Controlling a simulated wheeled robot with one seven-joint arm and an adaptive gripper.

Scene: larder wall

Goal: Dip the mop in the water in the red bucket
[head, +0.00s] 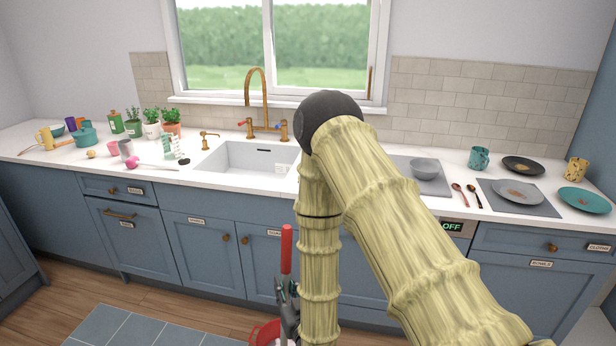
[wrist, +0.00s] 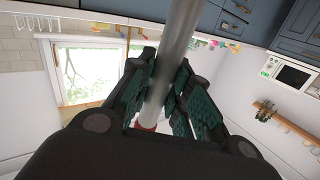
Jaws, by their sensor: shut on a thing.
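The mop shows as a red grip (head: 286,248) standing upright in front of the sink cabinets in the head view. In the wrist view its grey pole (wrist: 176,55) runs between the dark green finger pads. My gripper (head: 288,305) is shut around the pole below the red grip; it also shows in the wrist view (wrist: 160,95). The red bucket (head: 263,332) shows only in part at the bottom edge of the head view, just below and left of my gripper. The mop's head and the water cannot be made out, so I cannot tell whether they touch.
Blue cabinets (head: 200,240) and a white counter (head: 225,181) with a sink (head: 245,158) stand behind the mop. Plants, cups and plates are on the counter. A blue-grey mat (head: 130,328) lies on the wooden floor at lower left. My arm hides part of the counter.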

